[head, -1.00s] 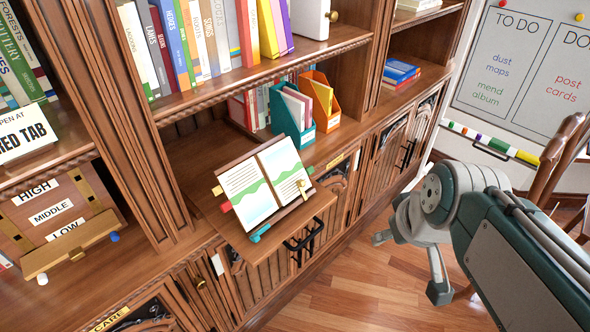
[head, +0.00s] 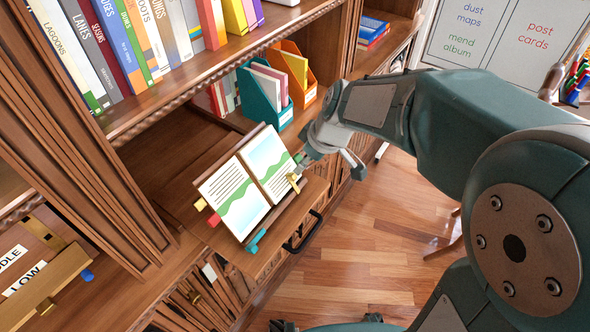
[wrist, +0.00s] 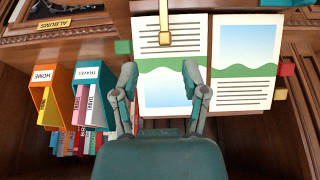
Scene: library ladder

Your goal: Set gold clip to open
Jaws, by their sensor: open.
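The gold clip (head: 293,182) is at the right-hand edge of an open book (head: 240,199) on a wooden stand. In the wrist view the gold clip (wrist: 165,30) is a narrow bar with a square end, overlapping a page of the book (wrist: 230,92). My gripper (wrist: 160,76) is open, with its two fingers apart over the same page and nothing held between them. The clip lies beyond the fingertips, roughly in line with the gap. In the head view my gripper (head: 304,166) is beside the clip; its fingertips are partly hidden and contact is unclear.
Coloured tabs stick out around the book, including a red tab (head: 214,219) and a teal piece (head: 255,241). Teal (head: 264,100) and orange (head: 300,80) file holders stand behind. A black handle (head: 303,233) is below the stand. The wooden floor (head: 365,235) is open.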

